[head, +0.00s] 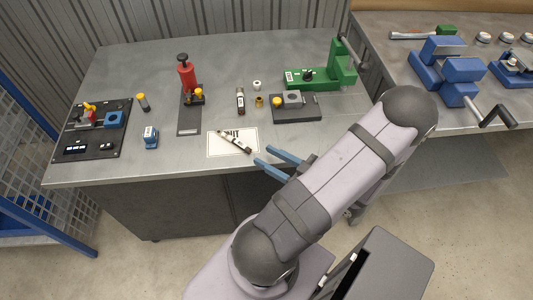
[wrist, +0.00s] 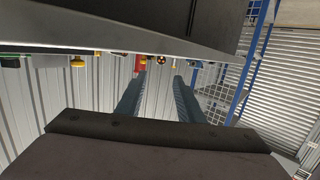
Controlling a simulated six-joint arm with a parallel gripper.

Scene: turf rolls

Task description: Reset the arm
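My gripper (head: 262,155) is at the front edge of the grey workbench (head: 330,140), to the right of a white paper sheet (head: 217,148) with a marker-like stick (head: 234,142) lying on it. Its two blue fingers are apart, with nothing between them. In the wrist view my gripper (wrist: 159,77) also shows two separate, empty fingers. The bench appears there upside down, with its edge across the top. My arm reaches up from the lower middle of the head view, bends at the right, and comes back left to the bench. I cannot tell the gripper's exact height.
A second bench (head: 437,112) with blue vises (head: 463,70) stands right.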

